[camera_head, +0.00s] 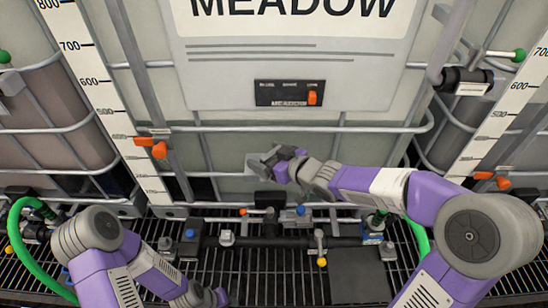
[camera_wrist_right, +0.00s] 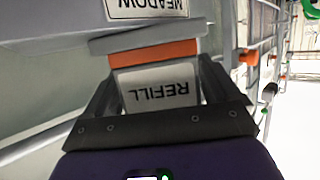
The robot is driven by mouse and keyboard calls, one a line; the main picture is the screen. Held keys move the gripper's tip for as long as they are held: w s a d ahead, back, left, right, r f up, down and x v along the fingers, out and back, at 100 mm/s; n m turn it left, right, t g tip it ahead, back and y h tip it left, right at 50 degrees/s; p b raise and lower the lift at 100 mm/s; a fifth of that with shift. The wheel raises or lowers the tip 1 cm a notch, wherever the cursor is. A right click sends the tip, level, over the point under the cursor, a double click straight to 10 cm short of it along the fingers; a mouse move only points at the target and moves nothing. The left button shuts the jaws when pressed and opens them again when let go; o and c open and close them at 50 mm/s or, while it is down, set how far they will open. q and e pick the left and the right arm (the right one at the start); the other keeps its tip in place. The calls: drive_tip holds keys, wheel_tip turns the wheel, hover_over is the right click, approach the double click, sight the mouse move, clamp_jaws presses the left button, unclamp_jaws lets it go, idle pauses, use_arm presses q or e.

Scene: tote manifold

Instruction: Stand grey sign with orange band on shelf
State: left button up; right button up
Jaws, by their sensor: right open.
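The grey sign with an orange band (camera_wrist_right: 155,53) shows in the right wrist view, with a white face reading REFILL upside down in that picture. My right gripper (camera_wrist_right: 157,84) is open, its dark fingers on either side of the sign's white part. I cannot tell whether they touch it. In the head view my right gripper (camera_head: 268,160) is in front of the middle tote, beside a small grey piece that looks like the sign (camera_head: 255,166). I cannot make out a shelf under it. My left gripper (camera_head: 210,297) is low at the front, its fingers unclear.
The middle tote bears a MEADOW label (camera_head: 295,60) and a small dark panel with an orange knob (camera_head: 312,97). A dark pipe manifold (camera_head: 275,241) with valves runs below, over a grating (camera_head: 240,280). Green hoses (camera_head: 17,240) lie at both sides. Metal bars cross the totes.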

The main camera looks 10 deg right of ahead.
drive_tip(key=shift+d+r, duration=0.1)
drive_tip(key=shift+r, duration=0.2)
drive_tip(key=p+v, duration=0.4)
drive_tip(key=v, duration=0.7)
drive_tip(key=shift+s+p, duration=0.4)
drive_tip(key=shift+d, duration=0.1)
